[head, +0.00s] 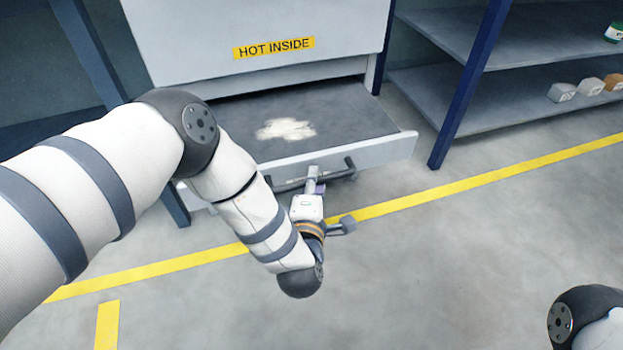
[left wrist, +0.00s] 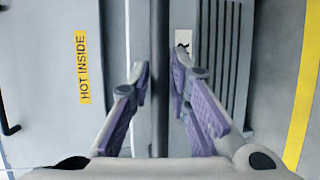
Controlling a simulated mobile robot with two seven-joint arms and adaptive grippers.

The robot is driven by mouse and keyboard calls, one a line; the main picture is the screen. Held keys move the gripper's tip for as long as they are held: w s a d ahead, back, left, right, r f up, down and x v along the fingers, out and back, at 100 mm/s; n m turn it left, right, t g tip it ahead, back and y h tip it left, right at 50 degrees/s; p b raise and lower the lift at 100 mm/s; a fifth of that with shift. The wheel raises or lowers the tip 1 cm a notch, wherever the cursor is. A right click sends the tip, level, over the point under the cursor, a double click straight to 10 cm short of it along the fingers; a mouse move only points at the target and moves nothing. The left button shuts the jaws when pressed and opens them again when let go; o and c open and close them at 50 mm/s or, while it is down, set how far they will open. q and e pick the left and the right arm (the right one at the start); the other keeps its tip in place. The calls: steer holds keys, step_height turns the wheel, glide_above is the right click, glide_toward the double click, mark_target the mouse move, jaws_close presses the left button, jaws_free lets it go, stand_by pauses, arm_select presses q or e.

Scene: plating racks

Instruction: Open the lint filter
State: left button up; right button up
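The lint filter is a grey drawer (head: 370,152) low in the machine. It stands pulled out, with a pale lint patch (head: 285,130) on its dark inner surface. A dark bar handle (head: 340,175) runs along its front; it also shows as an upright dark bar in the left wrist view (left wrist: 160,110). My left gripper (head: 314,182) is at the middle of this handle. In the left wrist view its purple-padded fingers (left wrist: 160,68) lie on both sides of the bar, closed close against it. My right gripper is out of view.
The machine's front panel (head: 200,40) with a yellow HOT INSIDE label (head: 273,48) rises above the drawer. A shelf rack (head: 500,95) with small boxes stands at the right. A yellow floor line (head: 430,197) crosses the clear floor. My right arm shows at the lower right.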

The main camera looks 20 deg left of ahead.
arm_select(q)
steer(key=shift+o, duration=0.6)
steer(key=v, duration=1.2)
